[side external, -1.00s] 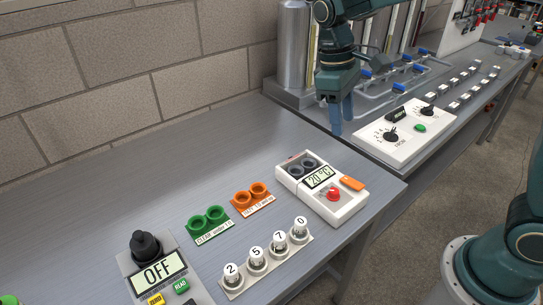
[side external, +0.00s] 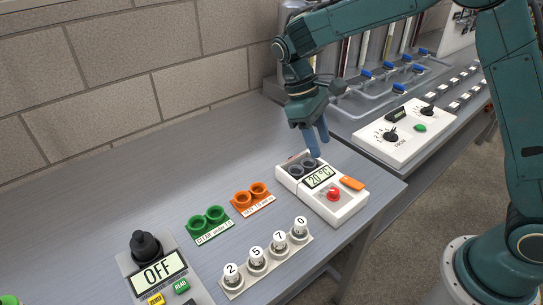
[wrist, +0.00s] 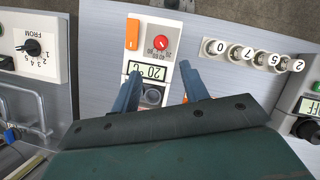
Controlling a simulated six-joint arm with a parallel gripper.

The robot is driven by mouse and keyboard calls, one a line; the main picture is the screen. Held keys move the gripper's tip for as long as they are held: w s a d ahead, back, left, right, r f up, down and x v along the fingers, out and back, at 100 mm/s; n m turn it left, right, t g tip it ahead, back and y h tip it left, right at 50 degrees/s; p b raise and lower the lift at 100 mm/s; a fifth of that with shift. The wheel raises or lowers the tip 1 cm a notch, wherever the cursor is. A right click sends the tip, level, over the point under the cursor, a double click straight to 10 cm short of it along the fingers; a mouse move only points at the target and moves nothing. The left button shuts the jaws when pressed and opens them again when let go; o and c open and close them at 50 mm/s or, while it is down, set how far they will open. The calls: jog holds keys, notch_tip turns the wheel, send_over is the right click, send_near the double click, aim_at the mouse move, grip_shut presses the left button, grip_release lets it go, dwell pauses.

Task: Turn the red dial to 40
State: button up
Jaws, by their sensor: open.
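The red dial (side external: 334,194) sits on the front part of a white heater box (side external: 345,212) with a "20 °C" display (side external: 320,176) and two dark round wells at its back. In the wrist view the red dial (wrist: 162,42) shows a printed scale beside it with 40, 60 and 80. My gripper (side external: 317,146) is over the back end of the box, pointing down, with its fingers above the wells. In the wrist view my gripper (wrist: 160,88) has its two blue fingers apart, with nothing between them but the box below. The dial is clear of the fingers.
An orange switch (side external: 352,183) is beside the dial. Orange cups (side external: 250,196), green cups (side external: 207,224) and several numbered vials (side external: 267,252) stand left of the box. A meter reading OFF (side external: 160,271) is front left. A white panel with black knobs (side external: 405,132) is to the right.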

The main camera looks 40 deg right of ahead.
aim_at(334, 191)
jog(key=x, duration=1.2)
jog(key=shift+s+f, duration=0.25)
jog(key=shift+f, duration=0.1)
jog(key=c, duration=1)
